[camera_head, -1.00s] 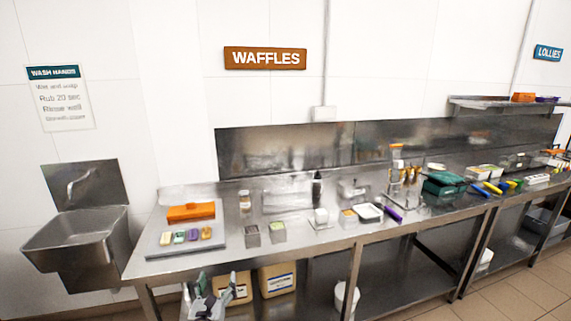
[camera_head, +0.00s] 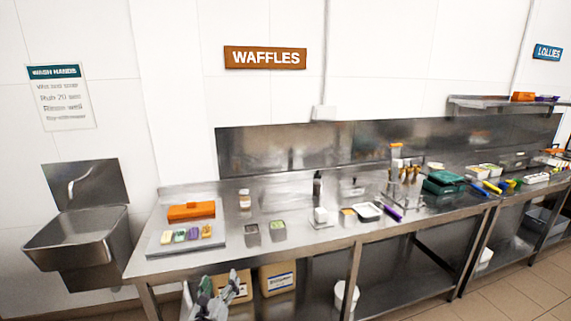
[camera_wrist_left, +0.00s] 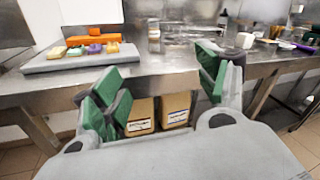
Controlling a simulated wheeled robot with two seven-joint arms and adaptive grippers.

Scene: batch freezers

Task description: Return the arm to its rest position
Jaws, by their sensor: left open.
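My left gripper (camera_head: 218,288) shows at the bottom edge of the head view, in front of the steel bench and below its top. In the left wrist view my left gripper (camera_wrist_left: 160,78) has its two green-padded fingers spread wide apart with nothing between them. It is open and empty. Most of the left arm is out of the frame. My right gripper is in neither view.
The steel bench (camera_head: 290,243) has its front edge just beyond the gripper. On it are a grey tray (camera_head: 158,243) with an orange block (camera_head: 191,211), and small containers. A steel sink (camera_head: 78,232) is at the left.

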